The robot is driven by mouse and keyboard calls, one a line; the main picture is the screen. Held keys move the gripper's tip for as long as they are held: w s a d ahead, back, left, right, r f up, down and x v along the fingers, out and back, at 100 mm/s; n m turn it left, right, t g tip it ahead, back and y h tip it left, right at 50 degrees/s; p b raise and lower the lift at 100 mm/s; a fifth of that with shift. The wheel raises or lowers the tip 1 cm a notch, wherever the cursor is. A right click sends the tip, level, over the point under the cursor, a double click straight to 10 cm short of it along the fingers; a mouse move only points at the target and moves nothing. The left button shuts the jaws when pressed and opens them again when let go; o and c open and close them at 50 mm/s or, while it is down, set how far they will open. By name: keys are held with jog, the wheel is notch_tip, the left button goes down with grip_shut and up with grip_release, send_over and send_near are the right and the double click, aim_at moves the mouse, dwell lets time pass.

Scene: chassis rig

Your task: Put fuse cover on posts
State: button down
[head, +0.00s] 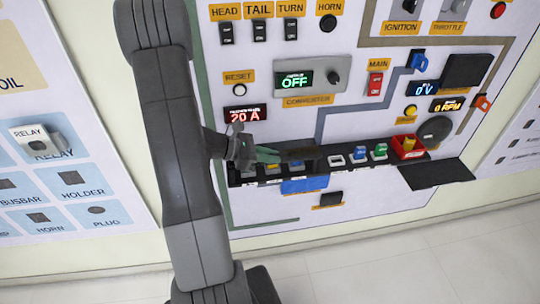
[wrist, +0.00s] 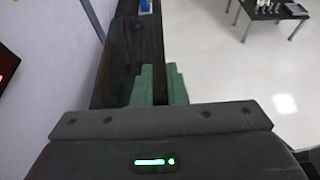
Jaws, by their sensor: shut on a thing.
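My gripper (head: 268,154) is at the panel, its green fingers pointing right along the front of the black fuse rail (head: 322,168). It is shut on a dark brownish piece (head: 300,153), which looks like the fuse cover, held at the rail's left half. In the wrist view the green fingers (wrist: 161,88) show with a dark glossy slab (wrist: 122,60) beyond and to the left; I cannot tell cover from rail there. The posts are not clearly seen, and I cannot tell whether the cover touches them.
White, blue and green fuses (head: 359,155) stand on the rail right of the cover. A red bin (head: 407,146) with a yellow piece is at its right end, above a black shelf (head: 436,173). The wrist view shows a dark table (wrist: 270,10) across open floor.

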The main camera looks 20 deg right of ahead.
jog(key=shift+f+b, duration=0.5)
jog(key=shift+f, duration=0.05)
jog(key=c, duration=1.4)
grip_release()
jog(key=shift+o, duration=0.2)
jog(key=b+v, duration=0.1)
jog(key=v, duration=1.3)
jog(key=shift+b, duration=0.35)
